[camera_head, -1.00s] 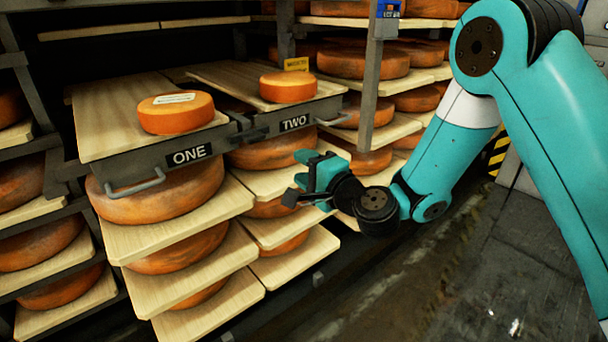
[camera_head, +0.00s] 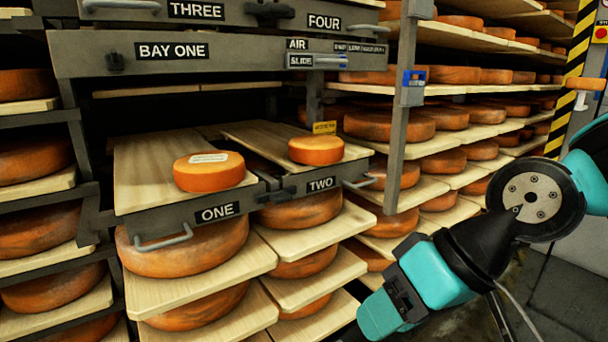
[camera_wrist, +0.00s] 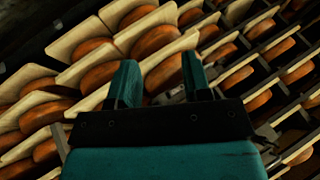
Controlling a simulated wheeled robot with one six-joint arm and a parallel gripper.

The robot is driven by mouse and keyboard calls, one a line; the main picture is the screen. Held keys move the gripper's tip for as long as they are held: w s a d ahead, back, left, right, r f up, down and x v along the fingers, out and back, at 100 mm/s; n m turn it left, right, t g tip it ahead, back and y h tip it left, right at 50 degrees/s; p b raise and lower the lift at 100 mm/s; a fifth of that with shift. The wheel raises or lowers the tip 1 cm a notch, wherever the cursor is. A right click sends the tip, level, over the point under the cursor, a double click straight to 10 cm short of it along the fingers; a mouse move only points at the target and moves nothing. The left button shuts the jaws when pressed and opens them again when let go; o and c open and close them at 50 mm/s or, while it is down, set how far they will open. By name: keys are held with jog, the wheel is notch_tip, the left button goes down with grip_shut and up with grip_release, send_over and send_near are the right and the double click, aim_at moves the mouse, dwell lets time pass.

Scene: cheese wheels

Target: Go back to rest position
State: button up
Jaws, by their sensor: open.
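My gripper (camera_wrist: 158,82) shows in the wrist view with its two teal fingers apart and nothing between them. Beyond the fingers are shelves of cheese wheels, seen tilted. In the head view my teal arm is at the lower right, in front of the shelving, and the fingertips cannot be made out there. A small orange cheese with a white label (camera_head: 209,171) lies on the drawer marked ONE (camera_head: 140,170). Another small cheese (camera_head: 316,150) lies on the drawer marked TWO (camera_head: 255,143).
A grey rack post (camera_head: 399,120) stands right of the drawers. Large cheese wheels on boards fill the shelves below and behind. The BAY ONE panel (camera_head: 90,52) is above. A yellow and black striped post (camera_head: 573,70) is at the far right.

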jog(key=s+d+r+n+g+h+p, duration=0.1)
jog(key=s+d+r+h+p, duration=0.15)
jog(key=s+d, duration=0.35)
notch_tip(320, 180, up, 30)
jog(key=p, duration=2.9)
jog(key=shift+a+f+p, duration=0.15)
jog(key=shift+a+p, duration=0.1)
jog(key=shift+p, duration=0.1)
jog(key=shift+s, duration=0.1)
